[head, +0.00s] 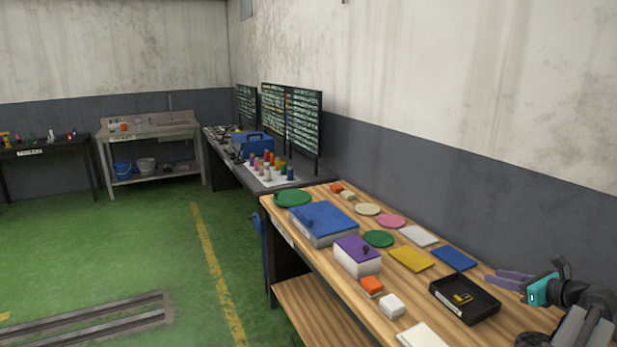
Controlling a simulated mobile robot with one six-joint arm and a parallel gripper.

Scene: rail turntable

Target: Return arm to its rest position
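My arm is folded low over the right end of the wooden workbench (330,301), in the lower right corner of the head view. My gripper (492,280) points left, with a teal body and two purple-grey fingers. The fingers show as two separate prongs, and I see nothing held between them. It is just right of the black tray (443,304), which holds a small yellow and black item (462,298), and near the blue flat plate (454,258). The exact height of the fingers above the bench is hard to tell.
The bench also bears a blue-lidded box (322,218), a purple-topped white box (357,250), a yellow plate (410,259), a green disc (378,239) and small orange and white blocks. A wall stands behind. Green floor (130,250) is open at left, with rails (95,318) set in it.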

